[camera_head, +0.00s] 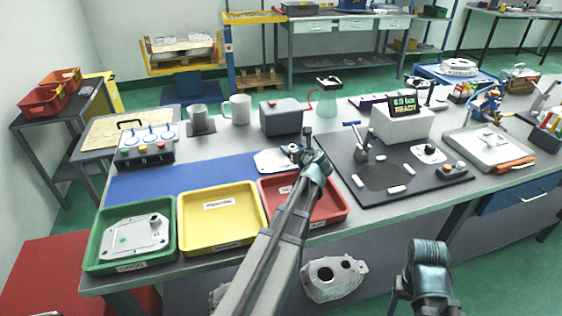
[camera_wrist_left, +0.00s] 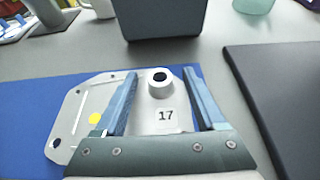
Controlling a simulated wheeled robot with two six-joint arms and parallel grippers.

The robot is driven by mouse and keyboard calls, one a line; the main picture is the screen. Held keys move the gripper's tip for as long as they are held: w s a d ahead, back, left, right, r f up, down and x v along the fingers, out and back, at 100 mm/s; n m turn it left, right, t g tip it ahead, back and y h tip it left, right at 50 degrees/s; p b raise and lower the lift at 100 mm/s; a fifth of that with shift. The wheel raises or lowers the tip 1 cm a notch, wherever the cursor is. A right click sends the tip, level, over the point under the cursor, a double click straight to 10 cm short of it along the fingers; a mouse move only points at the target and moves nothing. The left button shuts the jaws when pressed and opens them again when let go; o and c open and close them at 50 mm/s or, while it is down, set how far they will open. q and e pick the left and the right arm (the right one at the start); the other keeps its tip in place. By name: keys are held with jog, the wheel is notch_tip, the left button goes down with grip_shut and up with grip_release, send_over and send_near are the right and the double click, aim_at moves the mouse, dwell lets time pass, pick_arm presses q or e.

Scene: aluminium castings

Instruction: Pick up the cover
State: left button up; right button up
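A grey metal cover (camera_head: 271,161) lies partly on the blue mat, beside the grey box. In the left wrist view the cover (camera_wrist_left: 88,118) shows a raised round boss with a dark hole, a "17" label and a yellow dot. My left gripper (camera_head: 300,147) is over the cover's right part. In the left wrist view its fingers (camera_wrist_left: 160,86) are apart, one on each side of the boss; I cannot tell whether they touch it. Another grey cover (camera_head: 128,238) lies in the green tray. My right gripper (camera_head: 427,290) is low at the bottom right, its fingers unclear.
A yellow tray (camera_head: 213,236), a red tray (camera_head: 336,212) and the green tray (camera_head: 87,249) line the front edge. The grey box (camera_head: 281,117) stands behind the cover. A dark fixture board (camera_head: 345,172) lies to the right. The blue mat (camera_head: 150,187) is mostly clear.

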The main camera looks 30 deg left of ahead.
pick_arm(q)
grip_shut()
pick_arm(e)
jog(key=shift+r, duration=0.1)
dwell(0.4)
pick_arm(q)
notch_tip(320, 180, up, 10)
jog(key=p, duration=1)
pick_arm(e)
notch_tip(320, 180, up, 10)
jog(key=shift+f, duration=0.1)
jog(key=shift+c, duration=0.2)
